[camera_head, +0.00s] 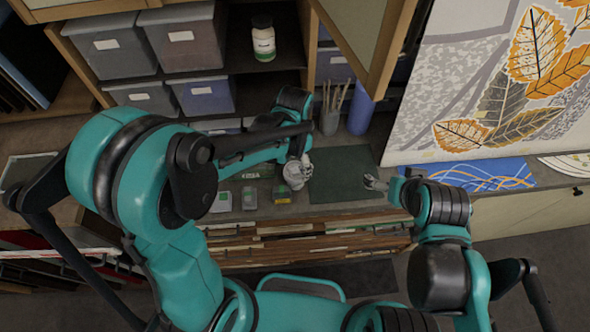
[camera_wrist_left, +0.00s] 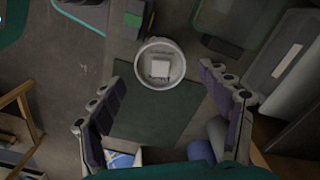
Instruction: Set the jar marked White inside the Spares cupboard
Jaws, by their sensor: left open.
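A pale round jar or pot (camera_wrist_left: 151,80) with a small white square on its top shows in the left wrist view, seen from above by the edge of the dark green mat. I cannot read any wording. My left gripper (camera_head: 297,168) is over the worktop by the mat's left edge. In the left wrist view its fingers (camera_wrist_left: 161,78) are spread either side of the jar, and it holds nothing. My right gripper (camera_head: 374,183) is over the mat's right edge; its finger gap is too small to judge. A white-labelled jar (camera_head: 263,44) stands on an upper cupboard shelf. The cupboard's name is not readable.
Grey labelled bins (camera_head: 108,42) fill the shelves left of that jar. An open cupboard door (camera_head: 362,30) juts out at top centre. A brush pot (camera_head: 329,122) and a blue cylinder (camera_head: 361,108) stand behind the mat (camera_head: 345,165). Small green-topped boxes (camera_head: 249,198) lie left of it.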

